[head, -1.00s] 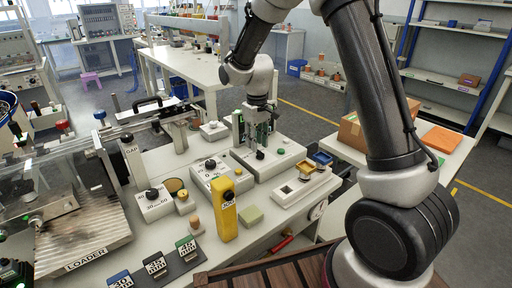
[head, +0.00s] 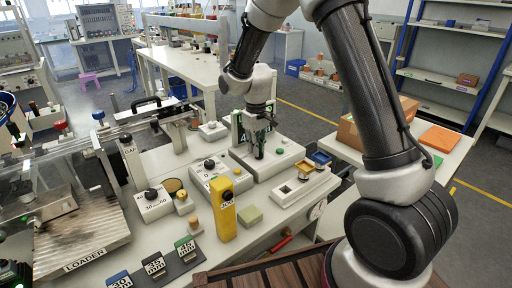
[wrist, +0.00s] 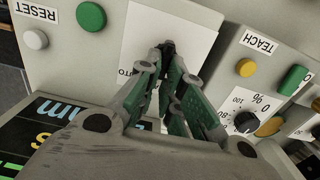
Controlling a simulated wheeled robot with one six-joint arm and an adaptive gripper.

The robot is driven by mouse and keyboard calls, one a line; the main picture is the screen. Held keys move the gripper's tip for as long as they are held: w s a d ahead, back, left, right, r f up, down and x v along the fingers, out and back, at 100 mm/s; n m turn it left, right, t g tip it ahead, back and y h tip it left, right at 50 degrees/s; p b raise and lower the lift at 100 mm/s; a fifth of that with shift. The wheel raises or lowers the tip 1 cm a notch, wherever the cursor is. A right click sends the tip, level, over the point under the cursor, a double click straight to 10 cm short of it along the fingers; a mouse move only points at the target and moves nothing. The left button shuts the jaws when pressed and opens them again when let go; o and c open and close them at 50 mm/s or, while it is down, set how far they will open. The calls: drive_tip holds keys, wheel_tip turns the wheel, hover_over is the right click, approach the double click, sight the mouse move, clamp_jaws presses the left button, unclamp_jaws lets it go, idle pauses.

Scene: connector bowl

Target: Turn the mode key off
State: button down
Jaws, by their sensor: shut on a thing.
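My gripper (head: 259,154) points down at the pale control box (head: 290,158) in the head view. In the wrist view my gripper (wrist: 168,62) has its green-sided fingers closed together at the tips. They are shut on the small dark mode key (wrist: 167,45), most of which they hide. The key stands on a white plate (wrist: 192,22) whose lettering is partly covered; "UTO" shows beside the fingers. I cannot read the key's exact angle.
A green button (wrist: 91,16) and a white button lie by the RESET label. The TEACH box (wrist: 285,70) with a dial stands on the other side. A yellow post (head: 222,212) stands nearer.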

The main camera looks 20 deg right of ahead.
drive_tip(key=shift+n, duration=0.3)
drive_tip(key=n, duration=0.3)
drive_tip(key=shift+s+a+n, duration=0.2)
drive_tip(key=shift+a+n, duration=0.1)
drive_tip(key=shift+s+a+n, duration=0.1)
drive_tip(key=shift+s+n, duration=0.05)
drive_tip(key=shift+n, duration=1)
drive_tip(key=shift+s+a+n, duration=0.1)
drive_tip(key=shift+n, duration=1.05)
drive_tip(key=c, duration=1.6)
unclamp_jaws()
drive_tip(key=shift+o, duration=0.2)
drive_tip(key=shift+r, duration=0.1)
wheel_tip(320, 180, up, 12)
